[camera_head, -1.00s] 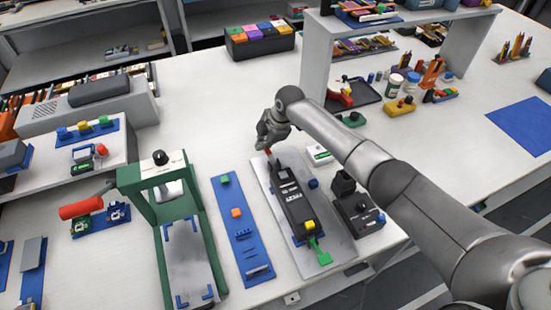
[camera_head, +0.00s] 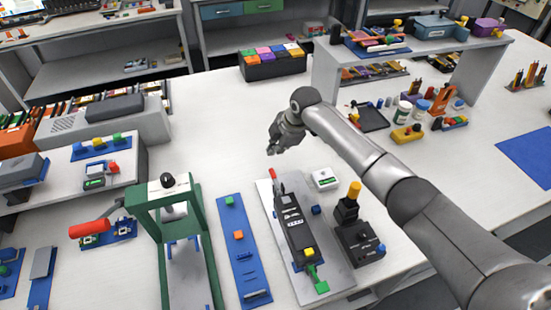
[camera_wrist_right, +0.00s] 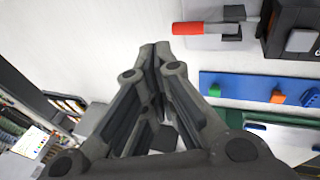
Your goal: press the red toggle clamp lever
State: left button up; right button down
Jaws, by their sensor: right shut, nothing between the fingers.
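The red toggle clamp lever (camera_head: 273,174) sticks out at the far end of a grey plate (camera_head: 336,280) that bears a long black fixture (camera_head: 292,222). In the right wrist view, the red lever (camera_wrist_right: 187,28) points left from its dark clamp, at the upper right. My right gripper (camera_head: 272,151) is shut and empty, just beyond the lever's tip in the head view and apart from it. In the wrist view, its fingertips (camera_wrist_right: 155,46) meet over bare white table, left of and below the lever. My left gripper is out of view.
A green press frame (camera_head: 205,240) with a red handle stands left, beside a blue strip (camera_head: 238,250) with coloured blocks. A black unit with an orange top (camera_head: 355,190) stands right of the plate, near my right arm.

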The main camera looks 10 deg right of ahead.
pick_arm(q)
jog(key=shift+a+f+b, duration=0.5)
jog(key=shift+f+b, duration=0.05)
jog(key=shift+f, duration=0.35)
pick_arm(e)
notch_tip(320, 180, up, 6)
jog(key=shift+d, duration=0.3)
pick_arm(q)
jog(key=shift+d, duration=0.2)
